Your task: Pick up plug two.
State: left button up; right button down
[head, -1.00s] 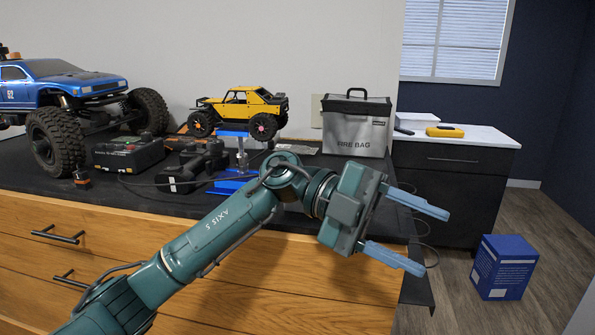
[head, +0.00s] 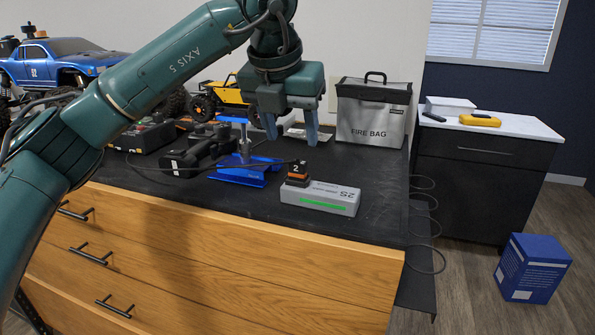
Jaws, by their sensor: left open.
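My right gripper is not in view.
A blue stand (head: 245,172) and a black tool (head: 190,162) lie left of the plug. A yellow crawler (head: 225,95), partly hidden by my arm, and a grey fire bag (head: 372,113) stand behind. The black worktop (head: 380,185) is clear right of the battery.

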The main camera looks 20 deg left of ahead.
aim_at(297, 162)
pick_arm(q)
jog(key=shift+p+x, duration=0.5)
jog(key=shift+x, duration=3.05)
jog(key=shift+c, duration=0.4)
jog(key=shift+r, duration=0.1)
jog(key=c, duration=1)
jog(key=shift+o, duration=0.2)
